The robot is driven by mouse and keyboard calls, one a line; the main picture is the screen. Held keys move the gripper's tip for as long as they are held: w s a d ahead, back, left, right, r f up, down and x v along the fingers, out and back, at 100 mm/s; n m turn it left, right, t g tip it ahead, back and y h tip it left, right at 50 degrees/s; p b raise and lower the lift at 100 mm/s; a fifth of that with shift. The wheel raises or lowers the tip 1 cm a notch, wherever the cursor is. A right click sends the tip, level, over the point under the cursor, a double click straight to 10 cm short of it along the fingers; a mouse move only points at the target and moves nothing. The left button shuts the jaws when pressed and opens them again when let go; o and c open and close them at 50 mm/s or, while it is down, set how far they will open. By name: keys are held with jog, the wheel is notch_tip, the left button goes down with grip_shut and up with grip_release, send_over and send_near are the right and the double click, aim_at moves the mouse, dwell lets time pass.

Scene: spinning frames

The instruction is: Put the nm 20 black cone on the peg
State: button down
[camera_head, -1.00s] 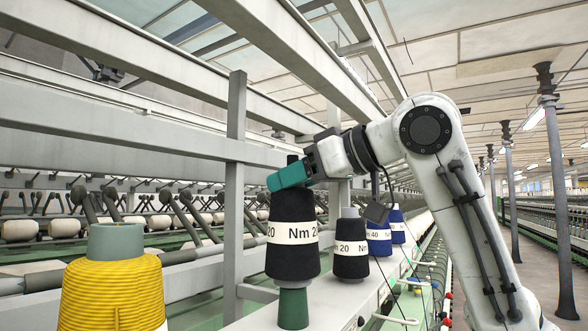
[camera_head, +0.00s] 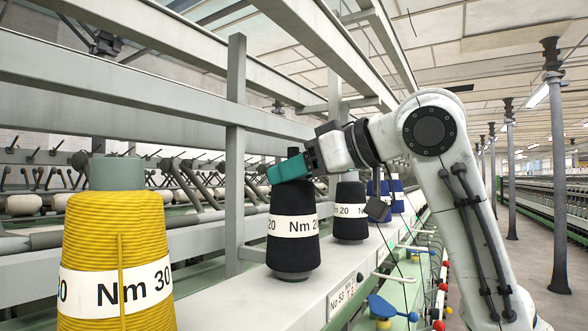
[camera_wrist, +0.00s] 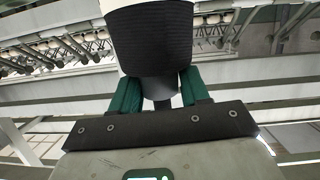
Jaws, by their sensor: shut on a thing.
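The black Nm 20 cone (camera_head: 294,255) is upright in the head view, with a white label around its middle. Its base is at the top of the white ledge (camera_head: 318,288); I cannot tell whether it touches. The green peg is not visible now, hidden by the cone. My gripper (camera_head: 289,168), with green fingers, is shut on the narrow top of this cone. In the wrist view the green fingers of my gripper (camera_wrist: 160,90) sit on both sides of the black cone (camera_wrist: 150,35), whose white label shows at the top edge.
A second black Nm 20 cone (camera_head: 349,226) stands close behind on the ledge, with blue cones (camera_head: 397,188) beyond. A large yellow Nm 30 cone (camera_head: 118,235) is at the front left. A grey upright post (camera_head: 235,150) rises left of the held cone.

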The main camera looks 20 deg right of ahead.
jog(key=shift+f, duration=0.1)
dwell(0.3)
jog(key=shift+c, duration=2.4)
grip_release()
jog(key=shift+f, duration=0.1)
jog(key=b+v, duration=0.3)
jog(key=v, duration=0.8)
